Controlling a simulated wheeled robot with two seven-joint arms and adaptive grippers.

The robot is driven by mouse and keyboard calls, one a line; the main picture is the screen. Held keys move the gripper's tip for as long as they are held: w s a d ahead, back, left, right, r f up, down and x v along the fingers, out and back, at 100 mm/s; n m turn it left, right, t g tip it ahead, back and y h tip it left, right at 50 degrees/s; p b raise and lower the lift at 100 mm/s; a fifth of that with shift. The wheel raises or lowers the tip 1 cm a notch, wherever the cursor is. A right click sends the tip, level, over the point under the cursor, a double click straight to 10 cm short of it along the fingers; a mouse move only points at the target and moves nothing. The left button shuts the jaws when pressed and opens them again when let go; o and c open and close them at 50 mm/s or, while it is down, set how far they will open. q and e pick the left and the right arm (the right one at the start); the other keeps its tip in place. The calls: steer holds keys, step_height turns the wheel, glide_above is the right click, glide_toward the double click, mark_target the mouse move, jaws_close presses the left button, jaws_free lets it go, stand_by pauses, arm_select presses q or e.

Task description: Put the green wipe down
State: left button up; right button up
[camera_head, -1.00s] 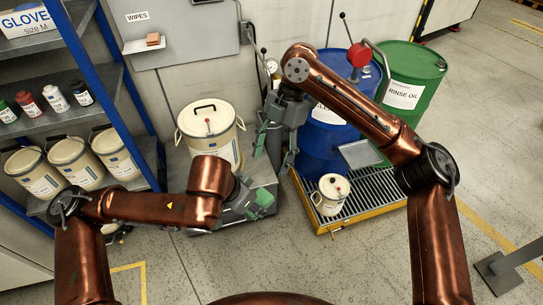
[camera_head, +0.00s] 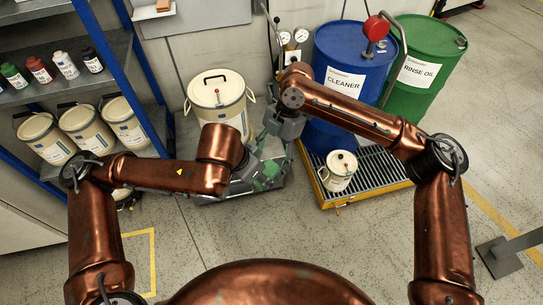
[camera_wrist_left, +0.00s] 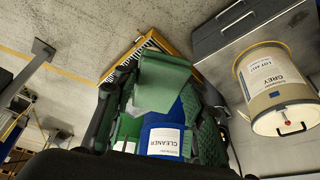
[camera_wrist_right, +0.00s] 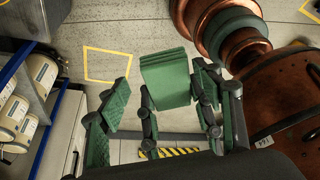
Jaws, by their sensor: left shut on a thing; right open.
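The green wipe (camera_wrist_left: 165,85) is a folded cloth held between the fingers of my left gripper (camera_wrist_left: 160,112) in the left wrist view. My left gripper (camera_head: 266,174) is shut on it in the head view, low beside the lidded cream can. My right gripper (camera_head: 277,149) is open just above and beside it. The right wrist view shows a folded green slab, which looks like the same wipe (camera_wrist_right: 166,80), between the spread fingers of my right gripper (camera_wrist_right: 160,108). I cannot tell whether those fingers touch it. In the head view the wipe blends with the green finger pads.
A large cream can (camera_head: 217,97) stands behind the grippers. Shelves (camera_head: 40,90) stand left. The front floor is clear.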

steer(key=shift+c, duration=0.6)
arm_select(q)
steer(key=shift+s+d, duration=0.1)
steer(key=shift+d, duration=0.05)
arm_select(e)
steer(key=shift+a, duration=0.1)
steer(key=c, duration=1.1)
arm_select(q)
steer(key=o, duration=0.9)
steer(key=shift+r, duration=0.1)
steer(key=shift+o, duration=1.4)
